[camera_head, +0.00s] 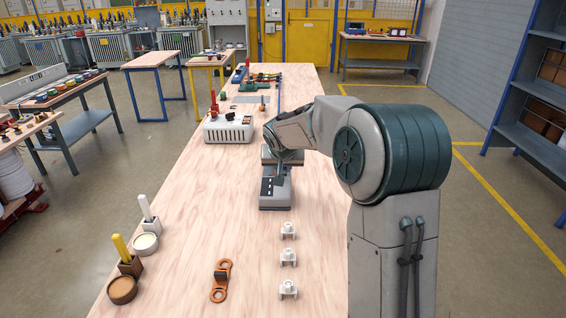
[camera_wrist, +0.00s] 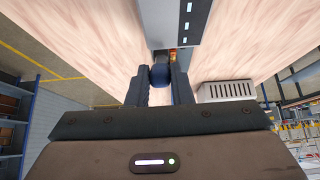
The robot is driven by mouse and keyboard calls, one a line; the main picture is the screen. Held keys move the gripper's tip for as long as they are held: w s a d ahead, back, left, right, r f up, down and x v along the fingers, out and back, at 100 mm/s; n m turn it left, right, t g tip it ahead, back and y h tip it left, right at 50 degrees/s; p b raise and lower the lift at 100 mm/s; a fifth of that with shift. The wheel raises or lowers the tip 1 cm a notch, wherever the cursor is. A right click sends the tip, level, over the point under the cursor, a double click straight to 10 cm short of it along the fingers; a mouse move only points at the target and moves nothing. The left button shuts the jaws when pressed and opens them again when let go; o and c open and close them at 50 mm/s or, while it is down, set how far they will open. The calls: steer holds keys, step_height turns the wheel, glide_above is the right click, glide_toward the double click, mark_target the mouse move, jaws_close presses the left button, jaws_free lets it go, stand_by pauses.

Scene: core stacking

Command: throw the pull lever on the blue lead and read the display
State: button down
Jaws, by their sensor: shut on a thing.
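A grey device (camera_head: 275,190) with a dark top panel stands in the middle of the bench, under my gripper (camera_head: 279,167). In the wrist view, my gripper (camera_wrist: 160,73) is shut on a dark blue rounded knob (camera_wrist: 160,77), which looks like the lever's end. Both fingers flank it. The device's dark panel with a row of white marks (camera_wrist: 187,25) is just beyond the knob. A small orange part shows beside the fingertips. I cannot make out a display reading or trace a blue lead. In the head view, my arm partly hides the device and the knob.
A white vented box (camera_head: 228,129) with a red handle stands farther back left. Nearer are a yellow-handled tool (camera_head: 121,248), a white-handled tool (camera_head: 146,208), an orange bracket (camera_head: 221,281) and white fittings (camera_head: 288,258). The bench left of the device is clear.

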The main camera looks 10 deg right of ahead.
steer(key=shift+s+f, duration=0.25)
steer(key=shift+s+a+f+b, duration=0.1)
steer(key=shift+s+f+b, duration=0.3)
steer(key=shift+f+b, duration=0.35)
steer(key=shift+s+a+f+b, duration=0.1)
steer(key=shift+s+f+b, duration=0.35)
steer(key=shift+b, duration=0.35)
steer(key=shift+f, duration=0.15)
steer(key=c, duration=1.2)
jaws_free()
steer(key=v, duration=1.4)
steer(key=shift+w, duration=0.1)
